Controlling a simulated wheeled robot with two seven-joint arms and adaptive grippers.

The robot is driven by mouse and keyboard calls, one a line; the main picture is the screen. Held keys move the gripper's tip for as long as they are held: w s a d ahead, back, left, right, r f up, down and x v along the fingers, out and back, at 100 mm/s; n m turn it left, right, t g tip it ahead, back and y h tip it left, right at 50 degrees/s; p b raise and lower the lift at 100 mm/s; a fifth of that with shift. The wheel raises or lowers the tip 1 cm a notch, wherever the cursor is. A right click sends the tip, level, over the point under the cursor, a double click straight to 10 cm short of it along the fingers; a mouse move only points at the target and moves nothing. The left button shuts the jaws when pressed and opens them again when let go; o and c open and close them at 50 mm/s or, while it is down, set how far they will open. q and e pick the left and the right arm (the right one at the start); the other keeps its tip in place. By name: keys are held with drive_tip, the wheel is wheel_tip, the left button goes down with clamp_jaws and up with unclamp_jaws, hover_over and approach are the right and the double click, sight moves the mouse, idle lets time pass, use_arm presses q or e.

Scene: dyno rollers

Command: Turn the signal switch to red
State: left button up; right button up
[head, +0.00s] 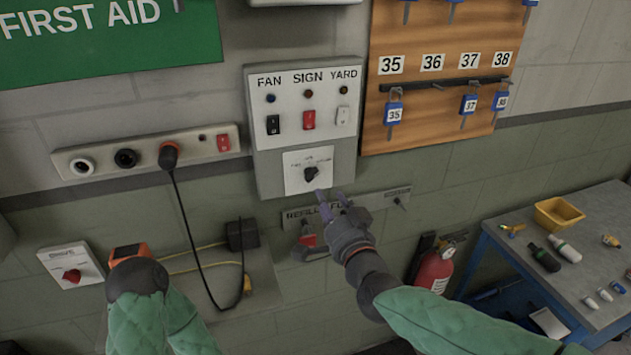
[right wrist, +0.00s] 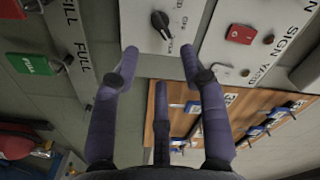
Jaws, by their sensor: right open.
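A black rotary knob (head: 310,173) sits on a small white plate at the bottom of the grey switch panel; the plate's small labels are too blurred to read. The knob also shows in the right wrist view (right wrist: 161,22), at an angle, beyond my fingertips. My right gripper (head: 332,198) is open and empty, just below and right of the knob plate. In the right wrist view its purple fingers (right wrist: 158,58) are spread apart, not touching the knob. My left arm shows at lower left, but its gripper fingers are hidden.
Above the knob are rocker switches marked FAN, SIGN and YARD; the SIGN one (head: 309,120) is red. A padlock board (head: 430,120) hangs at right. A red knob plate (head: 72,268) and a plugged-in cord (head: 182,205) are at left. A fire extinguisher (head: 435,268) stands low.

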sight(312, 174)
drive_tip(key=b+x, duration=0.1)
drive_tip(key=x, duration=0.9)
drive_tip(key=shift+f, duration=0.15)
clamp_jaws()
